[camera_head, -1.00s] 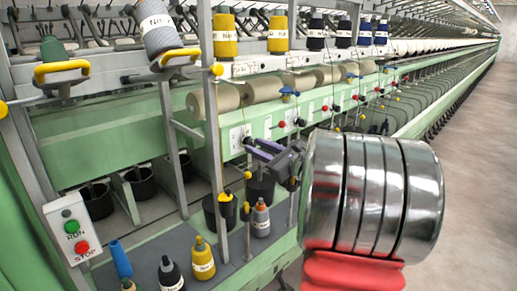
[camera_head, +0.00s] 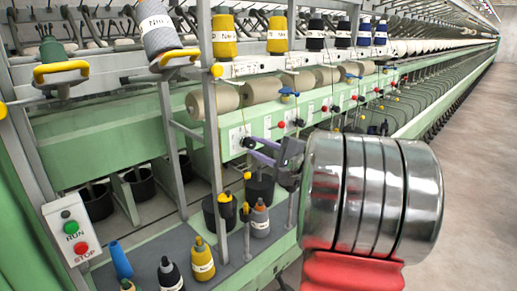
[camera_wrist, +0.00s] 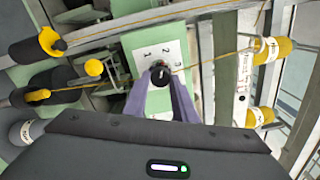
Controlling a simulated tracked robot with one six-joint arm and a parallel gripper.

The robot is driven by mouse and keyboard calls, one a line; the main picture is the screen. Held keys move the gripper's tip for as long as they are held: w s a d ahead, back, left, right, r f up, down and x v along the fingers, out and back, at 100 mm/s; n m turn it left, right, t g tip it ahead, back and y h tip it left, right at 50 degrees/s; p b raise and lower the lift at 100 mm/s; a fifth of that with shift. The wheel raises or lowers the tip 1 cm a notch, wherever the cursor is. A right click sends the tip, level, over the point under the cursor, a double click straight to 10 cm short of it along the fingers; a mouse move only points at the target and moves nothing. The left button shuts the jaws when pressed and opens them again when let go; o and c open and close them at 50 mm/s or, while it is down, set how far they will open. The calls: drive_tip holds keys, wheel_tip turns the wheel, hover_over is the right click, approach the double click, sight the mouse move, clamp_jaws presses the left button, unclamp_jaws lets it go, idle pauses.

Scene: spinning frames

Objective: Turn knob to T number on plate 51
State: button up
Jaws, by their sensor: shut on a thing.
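The black knob (camera_wrist: 160,75) sits on a white plate (camera_wrist: 172,48) with the numbers 1, 2 and 3 around it in the wrist view. In the head view the knob (camera_head: 247,142) and the plate (camera_head: 236,137) are on the green rail. My gripper (camera_wrist: 160,84), with two purple fingers, is shut on the knob, one finger on each side. It also shows in the head view (camera_head: 252,148), reaching in from the right. A small light mark shows on the knob, but I cannot tell which number it points to. I cannot read a plate number.
A grey upright post (camera_head: 212,110) stands just left of the plate. Red knobs (camera_head: 281,125) and a blue lever (camera_head: 289,93) sit farther along the rail. Yarn cones (camera_head: 260,218) stand below. A RUN/STOP box (camera_head: 72,232) is at left. The floor at right is clear.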

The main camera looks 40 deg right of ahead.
drive_tip(key=n, duration=0.5)
drive_tip(key=shift+a+f+n, duration=0.15)
drive_tip(key=shift+a+n, duration=0.05)
drive_tip(key=shift+n, duration=2.4)
drive_tip(key=o, duration=0.8)
drive_tip(key=shift+d, duration=0.1)
drive_tip(key=shift+o, duration=1.2)
